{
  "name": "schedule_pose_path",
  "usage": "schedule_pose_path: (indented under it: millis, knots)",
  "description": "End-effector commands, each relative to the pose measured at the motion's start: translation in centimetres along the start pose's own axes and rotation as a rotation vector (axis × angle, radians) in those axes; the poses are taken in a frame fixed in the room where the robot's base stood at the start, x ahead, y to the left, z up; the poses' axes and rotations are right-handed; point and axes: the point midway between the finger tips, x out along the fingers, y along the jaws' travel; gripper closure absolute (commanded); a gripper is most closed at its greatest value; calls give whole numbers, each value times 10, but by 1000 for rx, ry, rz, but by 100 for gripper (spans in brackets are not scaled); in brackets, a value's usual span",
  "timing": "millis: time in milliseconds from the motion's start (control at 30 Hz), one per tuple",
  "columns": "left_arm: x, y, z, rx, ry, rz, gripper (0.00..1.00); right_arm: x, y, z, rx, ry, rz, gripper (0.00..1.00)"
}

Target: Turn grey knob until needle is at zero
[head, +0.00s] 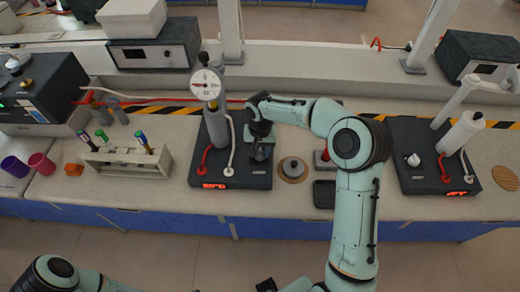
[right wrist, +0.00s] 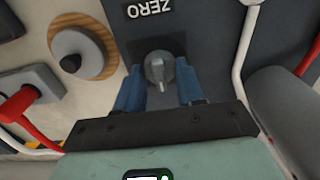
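The grey knob (right wrist: 158,66) sits on the dark instrument box beside a ZERO label (right wrist: 151,9) in the right wrist view. My right gripper (right wrist: 160,82) has its two blue fingers on either side of the knob, apart; I cannot tell whether they touch it. In the head view my right gripper (head: 261,150) is low over the right part of the box (head: 235,180) and hides the knob. The round white gauge (head: 205,84) stands above the box; its needle is too small to read surely. My left gripper is not in view.
A red hose and a white hose (head: 230,150) run down the box left of my gripper. A grey round piece on a wooden disc (head: 292,169) stands right of the box. A rack (head: 127,160) is at the left. A second similar box (head: 430,155) stands further right.

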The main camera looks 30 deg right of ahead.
Motion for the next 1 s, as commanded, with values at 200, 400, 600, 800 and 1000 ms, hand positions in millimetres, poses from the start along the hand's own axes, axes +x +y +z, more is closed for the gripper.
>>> schedule_pose_path:
  millis: [200,400,600,800,1000]
  knots:
    - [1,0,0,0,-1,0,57,0,0,0,13,1,0,92]
    - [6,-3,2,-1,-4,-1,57,0,0,0,82,3,0,92]
    - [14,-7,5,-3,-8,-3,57,0,0,0,223,4,0,92]
    - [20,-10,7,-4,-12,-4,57,0,-1,0,395,4,-1,92]
    - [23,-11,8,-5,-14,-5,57,-1,-1,0,555,3,-2,92]
